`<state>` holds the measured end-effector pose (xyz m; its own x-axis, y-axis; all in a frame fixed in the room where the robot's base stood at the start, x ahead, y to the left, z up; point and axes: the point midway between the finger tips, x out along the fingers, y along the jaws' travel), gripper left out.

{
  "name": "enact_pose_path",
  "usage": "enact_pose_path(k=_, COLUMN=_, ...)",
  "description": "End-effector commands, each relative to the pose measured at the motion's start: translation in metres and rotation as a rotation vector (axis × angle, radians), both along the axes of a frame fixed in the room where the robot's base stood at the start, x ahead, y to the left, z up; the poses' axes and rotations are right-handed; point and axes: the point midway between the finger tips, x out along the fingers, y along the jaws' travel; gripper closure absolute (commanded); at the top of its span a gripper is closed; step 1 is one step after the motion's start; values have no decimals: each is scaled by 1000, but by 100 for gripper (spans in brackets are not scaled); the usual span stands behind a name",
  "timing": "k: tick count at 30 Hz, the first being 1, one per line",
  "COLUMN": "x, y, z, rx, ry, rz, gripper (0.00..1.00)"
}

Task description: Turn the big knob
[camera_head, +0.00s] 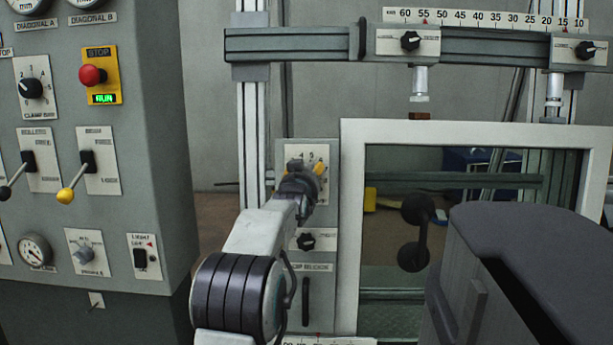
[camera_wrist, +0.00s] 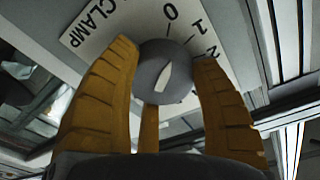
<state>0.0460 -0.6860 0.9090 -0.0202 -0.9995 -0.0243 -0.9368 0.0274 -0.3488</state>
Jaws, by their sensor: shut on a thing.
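A round grey knob (camera_wrist: 165,78) with a white pointer mark sits on a white dial plate (camera_wrist: 100,32) lettered "CLAMP" and numbered 0, 1, 2 in the wrist view. In the head view my gripper (camera_head: 305,169) is at the dial plate (camera_head: 312,152) on the upper part of a narrow grey panel. My wrist and fingers hide the knob there.
A smaller black knob (camera_head: 306,241) and a dark handle (camera_head: 306,302) are below on the same panel. A white-framed window (camera_head: 350,230) stands close on the right. A grey control cabinet (camera_head: 150,190) with levers and a red stop button (camera_head: 92,75) is left.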

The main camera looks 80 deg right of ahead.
Motion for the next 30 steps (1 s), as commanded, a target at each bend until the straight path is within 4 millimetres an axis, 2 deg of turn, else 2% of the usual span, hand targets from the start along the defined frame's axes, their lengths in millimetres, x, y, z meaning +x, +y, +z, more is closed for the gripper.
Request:
enact_pose_path(k=1, x=0, y=2, z=13, rx=-28, ry=0, rz=0, gripper=75)
enact_pose_path(k=6, x=0, y=2, z=13, rx=-29, ry=1, rz=0, gripper=75)
enact_pose_path(k=7, x=0, y=2, z=13, rx=-29, ry=1, rz=0, gripper=40)
enact_pose_path(k=15, x=0, y=1, z=9, rx=-21, ry=1, rz=0, gripper=17)
enact_pose_path(k=24, x=0, y=2, z=6, rx=-14, ry=1, rz=-1, gripper=17)
enact_pose_path(k=30, x=0, y=13, z=7, rx=-14, ry=2, rz=-1, gripper=17)
